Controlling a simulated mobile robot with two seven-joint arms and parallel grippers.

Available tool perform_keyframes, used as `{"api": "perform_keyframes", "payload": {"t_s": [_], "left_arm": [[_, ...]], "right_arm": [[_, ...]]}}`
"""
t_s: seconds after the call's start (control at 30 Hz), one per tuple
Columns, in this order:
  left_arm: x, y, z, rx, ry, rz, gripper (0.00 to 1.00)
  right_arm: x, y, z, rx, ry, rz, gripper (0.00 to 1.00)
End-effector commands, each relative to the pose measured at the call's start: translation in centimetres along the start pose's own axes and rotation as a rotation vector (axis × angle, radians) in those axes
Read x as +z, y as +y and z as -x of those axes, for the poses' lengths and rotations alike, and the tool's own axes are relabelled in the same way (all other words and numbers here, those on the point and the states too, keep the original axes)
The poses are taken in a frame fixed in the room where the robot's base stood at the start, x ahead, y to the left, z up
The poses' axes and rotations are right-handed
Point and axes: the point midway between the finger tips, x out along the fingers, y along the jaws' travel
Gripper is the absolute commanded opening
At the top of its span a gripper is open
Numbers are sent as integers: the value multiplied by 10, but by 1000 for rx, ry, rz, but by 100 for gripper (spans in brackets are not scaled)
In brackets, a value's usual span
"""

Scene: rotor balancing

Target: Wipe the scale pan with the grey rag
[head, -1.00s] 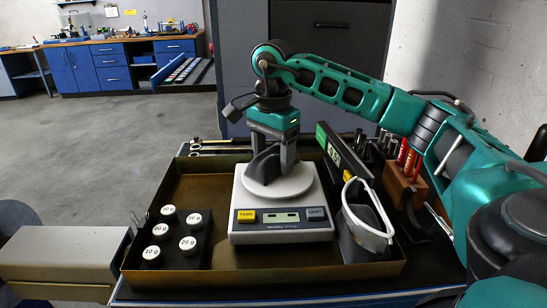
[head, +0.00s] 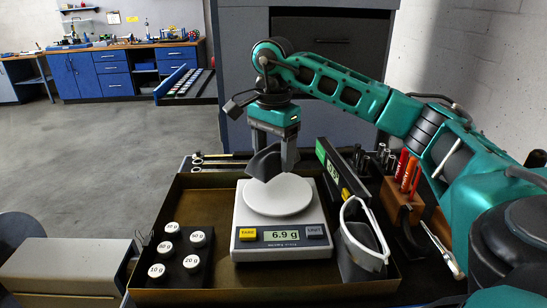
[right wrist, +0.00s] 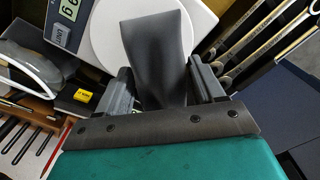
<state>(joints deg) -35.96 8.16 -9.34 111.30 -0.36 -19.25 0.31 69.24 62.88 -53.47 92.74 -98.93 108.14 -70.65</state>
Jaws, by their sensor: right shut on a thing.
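The scale (head: 283,238) stands in the shallow tray, and its display reads 6.9 g. Its round white pan (head: 278,197) is bare over most of its surface. My right gripper (head: 272,165) is shut on the grey rag (head: 264,163) over the back edge of the pan. In the right wrist view the rag (right wrist: 157,50) hangs between the fingers and overlaps the white pan (right wrist: 110,30). I cannot tell for certain whether it touches. My left gripper is not in view.
The tray (head: 165,215) holds a block of several labelled weights (head: 180,262) at left. A grey holder with white-rimmed goggles (head: 364,235) stands right of the scale. A wooden block with red-handled tools (head: 402,190) is farther right. Wrenches (right wrist: 262,40) lie behind the tray.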

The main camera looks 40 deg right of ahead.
Motion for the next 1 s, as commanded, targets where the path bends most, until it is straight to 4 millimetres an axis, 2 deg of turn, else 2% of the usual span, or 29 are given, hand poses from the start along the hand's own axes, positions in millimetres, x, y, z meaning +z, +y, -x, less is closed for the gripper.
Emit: {"api": "perform_keyframes", "payload": {"t_s": [0.13,0.53,0.83,1.0], "left_arm": [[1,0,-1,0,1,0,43],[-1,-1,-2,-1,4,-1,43],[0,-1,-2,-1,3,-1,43],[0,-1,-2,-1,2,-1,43]], "right_arm": [[0,-1,13,-2,-2,0,43],[0,0,18,-2,-1,0,43],[0,0,42,-3,-1,0,43],[0,0,45,-1,-1,0,43]]}}
